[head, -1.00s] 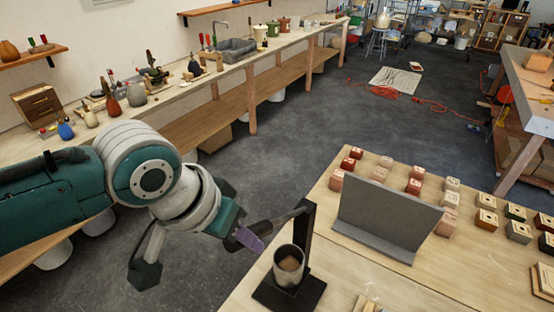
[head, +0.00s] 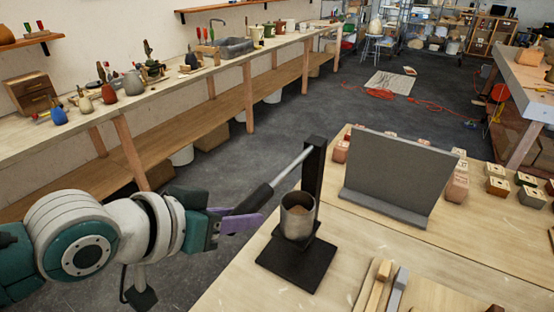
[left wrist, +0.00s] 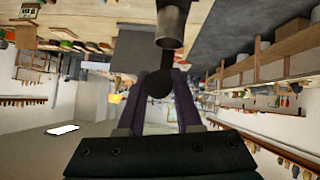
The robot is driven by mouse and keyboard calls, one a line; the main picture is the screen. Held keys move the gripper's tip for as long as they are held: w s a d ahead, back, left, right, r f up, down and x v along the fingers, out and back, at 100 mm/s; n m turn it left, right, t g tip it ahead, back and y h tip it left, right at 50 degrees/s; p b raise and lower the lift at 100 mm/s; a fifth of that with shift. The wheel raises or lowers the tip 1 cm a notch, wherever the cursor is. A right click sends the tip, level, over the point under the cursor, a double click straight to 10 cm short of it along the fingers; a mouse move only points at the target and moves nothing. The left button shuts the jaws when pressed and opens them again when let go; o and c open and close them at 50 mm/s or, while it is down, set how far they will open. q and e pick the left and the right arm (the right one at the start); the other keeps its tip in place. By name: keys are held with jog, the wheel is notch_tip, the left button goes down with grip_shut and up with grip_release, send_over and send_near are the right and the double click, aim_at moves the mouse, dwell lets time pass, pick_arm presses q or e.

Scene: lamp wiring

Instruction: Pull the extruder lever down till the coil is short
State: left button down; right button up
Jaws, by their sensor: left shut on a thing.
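The extruder stands on the near table, with a black base (head: 297,262), a black post and a grey metal cup (head: 297,216) with something brown inside. Its lever (head: 288,167) slopes down to the left from the post to a dark handle (head: 256,197). My left gripper (head: 250,212), with purple fingers, is shut on the handle. In the left wrist view the handle's dark round end (left wrist: 159,84) shows between the fingers, and the metal cylinder (left wrist: 170,28) is beyond. I cannot make out any coil. My right gripper is not in view.
A grey upright panel (head: 395,172) stands right of the extruder, with several small stamped blocks (head: 497,187) beyond it. Wooden tools (head: 373,285) lie at the table's front. Open floor lies between this table and the long wall bench (head: 185,88).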

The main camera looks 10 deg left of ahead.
pick_arm(q)
notch_tip(320, 180, down, 4)
jog(key=t+b, duration=0.1)
jog(key=b, duration=0.2)
jog(key=shift+h+b, duration=0.3)
jog(key=shift+b, duration=0.1)
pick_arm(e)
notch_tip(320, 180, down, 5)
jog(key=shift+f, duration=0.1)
pick_arm(q)
jog(key=shift+r, duration=0.1)
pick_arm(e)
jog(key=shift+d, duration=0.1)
pick_arm(q)
jog(key=c, duration=0.6)
grip_release()
jog(key=v, duration=1)
jog(key=shift+s+d, duration=0.1)
